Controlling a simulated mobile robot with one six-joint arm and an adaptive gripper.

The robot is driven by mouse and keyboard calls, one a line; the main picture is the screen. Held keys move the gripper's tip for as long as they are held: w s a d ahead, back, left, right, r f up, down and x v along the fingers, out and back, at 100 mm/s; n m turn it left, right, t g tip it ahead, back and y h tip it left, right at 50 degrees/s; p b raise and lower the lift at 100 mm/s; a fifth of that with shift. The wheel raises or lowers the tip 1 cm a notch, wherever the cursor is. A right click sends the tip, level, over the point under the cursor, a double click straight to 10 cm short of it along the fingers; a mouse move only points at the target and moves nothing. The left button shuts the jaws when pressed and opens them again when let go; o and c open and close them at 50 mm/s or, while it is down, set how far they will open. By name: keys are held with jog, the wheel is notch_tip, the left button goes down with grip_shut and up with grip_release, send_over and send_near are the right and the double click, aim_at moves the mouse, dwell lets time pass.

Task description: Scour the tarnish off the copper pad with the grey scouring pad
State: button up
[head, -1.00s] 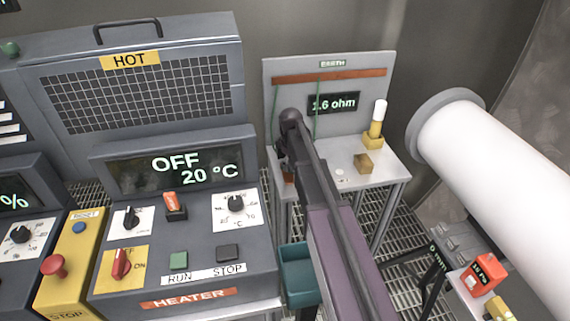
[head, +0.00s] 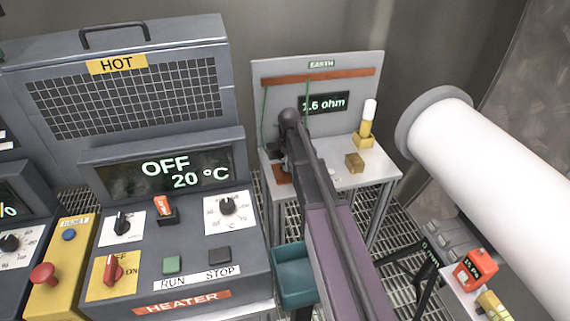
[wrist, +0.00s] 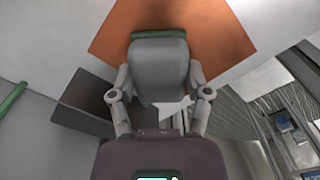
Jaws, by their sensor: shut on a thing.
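The copper pad (head: 281,175) is an orange-brown plate at the left front of the earth bench, partly hidden by my arm in the head view. In the wrist view the copper pad (wrist: 215,32) is a broad, fairly even orange patch beyond the fingers. My gripper (wrist: 160,75) is shut on a grey block with a green far edge, which I take as the scouring pad (wrist: 158,68). It overlaps the copper pad in the wrist view; I cannot tell whether they touch. In the head view the fingers are mostly hidden behind my arm.
A teal bin (head: 293,276) stands in front. The heater (head: 165,255) is left, a white cylinder (head: 480,170) right.

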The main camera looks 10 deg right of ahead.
jog(key=shift+d+f, duration=0.1)
jog(key=shift+d, duration=0.85)
notch_tip(320, 180, up, 6)
jog(key=p, duration=0.6)
jog(key=shift+r+p, duration=1.5)
jog(key=shift+r, duration=0.05)
